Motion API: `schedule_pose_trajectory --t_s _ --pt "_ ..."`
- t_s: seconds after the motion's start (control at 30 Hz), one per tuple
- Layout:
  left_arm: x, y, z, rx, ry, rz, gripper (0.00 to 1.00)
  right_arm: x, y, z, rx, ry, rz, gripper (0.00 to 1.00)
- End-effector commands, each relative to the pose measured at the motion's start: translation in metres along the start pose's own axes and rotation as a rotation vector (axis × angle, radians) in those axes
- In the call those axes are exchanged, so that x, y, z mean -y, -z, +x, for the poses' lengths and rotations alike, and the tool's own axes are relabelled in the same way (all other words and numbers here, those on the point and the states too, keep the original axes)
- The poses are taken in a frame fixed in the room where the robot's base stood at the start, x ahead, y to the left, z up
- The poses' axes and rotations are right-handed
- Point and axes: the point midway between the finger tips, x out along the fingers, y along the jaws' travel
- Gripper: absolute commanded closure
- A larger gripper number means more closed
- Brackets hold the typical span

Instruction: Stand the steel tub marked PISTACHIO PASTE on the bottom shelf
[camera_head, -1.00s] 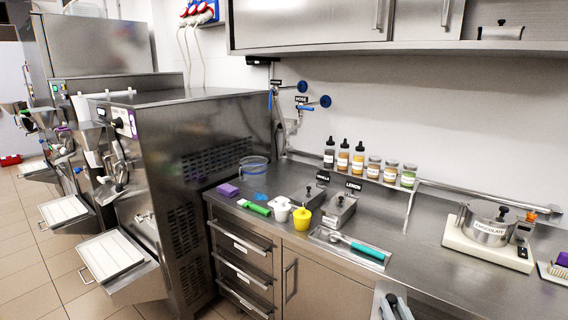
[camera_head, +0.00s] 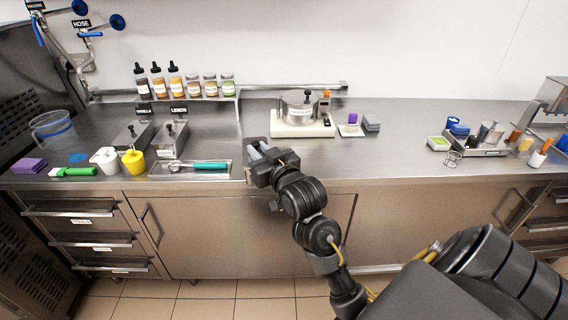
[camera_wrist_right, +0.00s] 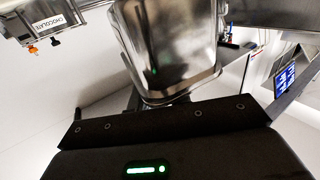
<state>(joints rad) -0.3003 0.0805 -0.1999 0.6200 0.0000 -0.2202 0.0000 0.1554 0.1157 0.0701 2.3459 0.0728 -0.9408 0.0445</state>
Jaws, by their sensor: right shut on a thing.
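My right gripper (camera_head: 262,164) is shut on a steel tub (camera_head: 255,145) at the front edge of the counter, right of the small tray with the teal-handled tool. In the right wrist view the steel tub (camera_wrist_right: 165,50) fills the upper middle, with smooth shiny walls and rounded corners. No lettering shows on the faces in view, so I cannot read its mark. I cannot tell whether it touches the counter. The bottom shelf cannot be made out in these views. My left gripper is not in view.
The steel counter (camera_head: 400,165) has free room right of my gripper. The CHOCOLATE pot (camera_head: 301,106) stands on a white base behind it. Lidded steel containers (camera_head: 172,140), a yellow pot (camera_head: 134,163) and a tray (camera_head: 215,170) are left. Cabinet doors (camera_head: 215,235) below are closed.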

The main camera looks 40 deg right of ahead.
Motion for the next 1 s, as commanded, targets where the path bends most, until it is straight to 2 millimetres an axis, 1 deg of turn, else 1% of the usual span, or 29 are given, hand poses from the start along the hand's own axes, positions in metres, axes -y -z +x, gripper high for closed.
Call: schedule_pose_trajectory --t_s 0.03,0.1,0.2,0.27,0.3,0.4,0.67,0.77,0.87,1.0 --pt "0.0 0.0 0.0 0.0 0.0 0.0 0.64 -0.018 0.008 0.01 -0.005 -0.026 -0.007 1.0" --pt "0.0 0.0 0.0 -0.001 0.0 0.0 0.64 -0.039 0.012 0.021 -0.003 -0.059 -0.006 1.0" --pt "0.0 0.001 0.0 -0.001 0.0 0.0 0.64 -0.063 0.012 0.032 -0.001 -0.095 -0.002 1.0" --pt "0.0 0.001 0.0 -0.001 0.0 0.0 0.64 -0.072 0.004 0.035 0.002 -0.109 0.0 1.0" --pt "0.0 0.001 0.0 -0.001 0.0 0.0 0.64 -0.074 0.0 0.036 0.002 -0.113 0.001 1.0" --pt "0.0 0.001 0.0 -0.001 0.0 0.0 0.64 -0.076 -0.006 0.037 -0.001 -0.117 0.001 1.0" --pt "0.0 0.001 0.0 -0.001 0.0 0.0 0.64 -0.076 -0.007 0.037 -0.002 -0.117 0.0 1.0" --pt "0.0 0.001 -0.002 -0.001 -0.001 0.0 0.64 -0.079 -0.009 0.04 -0.001 -0.118 -0.001 1.0" --pt "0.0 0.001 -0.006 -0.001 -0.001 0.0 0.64 -0.09 -0.014 0.05 0.002 -0.12 -0.004 1.0" --pt "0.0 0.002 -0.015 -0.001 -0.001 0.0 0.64 -0.114 -0.028 0.074 0.003 -0.12 -0.003 1.0"
